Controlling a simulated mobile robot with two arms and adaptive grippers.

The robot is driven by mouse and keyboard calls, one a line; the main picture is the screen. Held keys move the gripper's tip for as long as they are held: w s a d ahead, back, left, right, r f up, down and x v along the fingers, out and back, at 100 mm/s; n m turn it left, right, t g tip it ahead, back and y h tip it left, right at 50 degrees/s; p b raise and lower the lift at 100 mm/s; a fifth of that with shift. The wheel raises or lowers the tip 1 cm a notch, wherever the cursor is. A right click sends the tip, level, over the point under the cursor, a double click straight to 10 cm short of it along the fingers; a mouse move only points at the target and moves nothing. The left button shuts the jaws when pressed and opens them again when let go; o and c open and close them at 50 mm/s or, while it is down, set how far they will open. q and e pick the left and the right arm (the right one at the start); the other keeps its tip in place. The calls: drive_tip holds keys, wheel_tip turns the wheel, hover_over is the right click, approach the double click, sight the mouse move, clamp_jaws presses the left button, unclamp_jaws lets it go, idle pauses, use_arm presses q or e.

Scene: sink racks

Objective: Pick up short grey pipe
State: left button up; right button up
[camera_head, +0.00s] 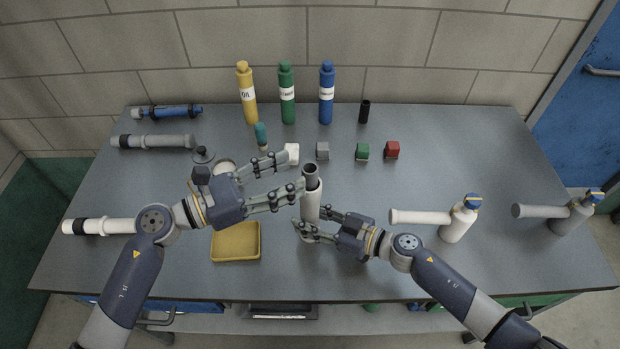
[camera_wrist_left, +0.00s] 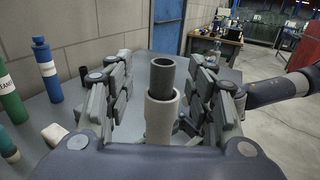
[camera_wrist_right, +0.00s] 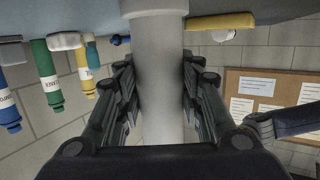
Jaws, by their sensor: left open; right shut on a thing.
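The short grey pipe (camera_head: 311,174) is dark and hollow. It stands upright, its lower part inside the top of a white cylindrical piece (camera_head: 311,202). My left gripper (camera_head: 294,173) is open, with its fingers pointing at the grey pipe. In the left wrist view the grey pipe (camera_wrist_left: 162,76) rises between the spread fingers, with visible gaps on both sides. My right gripper (camera_head: 311,217) is shut on the white piece below it. In the right wrist view the white piece (camera_wrist_right: 160,75) fills the space between the fingers.
A yellow tray (camera_head: 236,258) lies front left. White pipes with valves (camera_head: 458,222) stand at the right. Small blocks (camera_head: 362,152) and yellow, green and blue bottles (camera_head: 287,95) stand behind. A grey pipe (camera_head: 155,141) lies at the back left. The back right tabletop is clear.

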sight(309, 168)
use_arm(q)
drive_tip(key=x, duration=0.5)
drive_tip(key=shift+s+d+f, duration=0.1)
drive_tip(key=shift+d+f, duration=0.15)
drive_tip(key=shift+d, duration=0.1)
drive_tip(key=shift+a, duration=0.1)
drive_tip(key=c, duration=1.1)
